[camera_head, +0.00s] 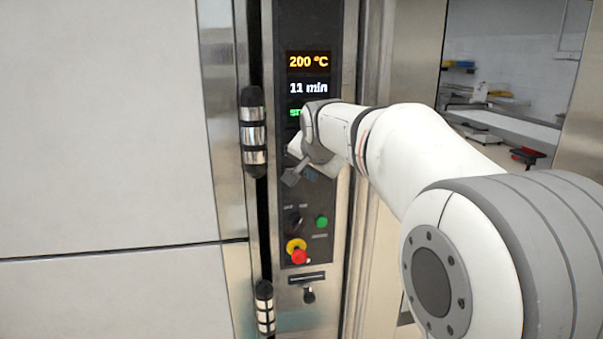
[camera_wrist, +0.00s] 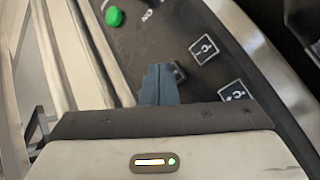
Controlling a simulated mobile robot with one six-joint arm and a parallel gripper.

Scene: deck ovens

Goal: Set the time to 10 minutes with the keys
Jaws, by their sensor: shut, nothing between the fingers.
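My gripper (camera_head: 291,179) is shut and empty in front of the panel below the display. In the wrist view its closed fingertips (camera_wrist: 160,72) are beside a small dark key (camera_wrist: 179,71); I cannot tell whether they touch it. Two square key symbols, an upper one (camera_wrist: 205,48) and a lower one (camera_wrist: 236,92), lie to the right of the fingers. My wrist hides the keys in the head view.
A green button (camera_head: 321,222), which also shows in the wrist view (camera_wrist: 114,17), sits low on the panel. Beside it are a dark knob (camera_head: 292,219) and a red stop button (camera_head: 299,257) with a yellow collar. A black door handle (camera_head: 254,133) with metal bands stands left of the panel.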

